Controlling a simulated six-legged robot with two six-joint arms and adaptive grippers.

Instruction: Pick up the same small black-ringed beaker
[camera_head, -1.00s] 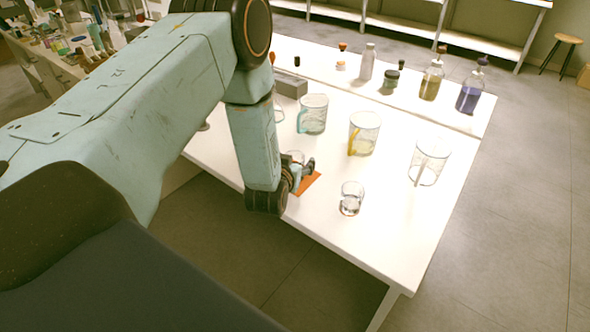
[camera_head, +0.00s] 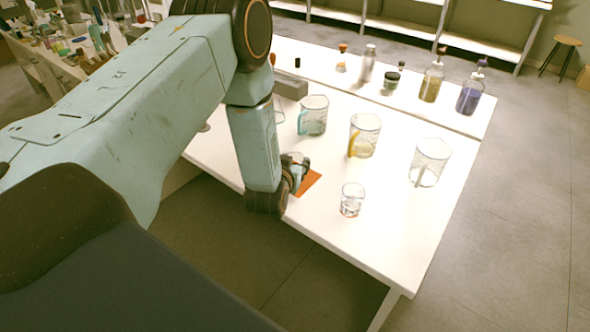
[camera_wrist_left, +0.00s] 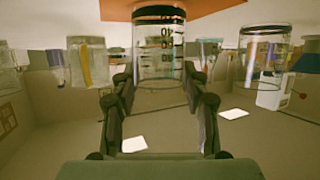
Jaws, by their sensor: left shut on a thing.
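The small black-ringed beaker (camera_wrist_left: 158,45) is clear glass with dark markings. In the left wrist view it stands between the fingertips of my left gripper (camera_wrist_left: 160,80), which is shut on it. In the head view my left gripper (camera_head: 298,168) is at the table's near edge, beside the orange mat (camera_head: 311,182). The held beaker is mostly hidden there by the fingers. The orange mat also shows at the top of the left wrist view (camera_wrist_left: 215,8). My right gripper is not in view.
Another small clear beaker (camera_head: 351,200) stands right of the mat. Glass jugs with a teal (camera_head: 313,115), a yellow (camera_head: 364,135) and a clear handle (camera_head: 429,163) stand behind. The table's front right (camera_head: 385,235) is clear.

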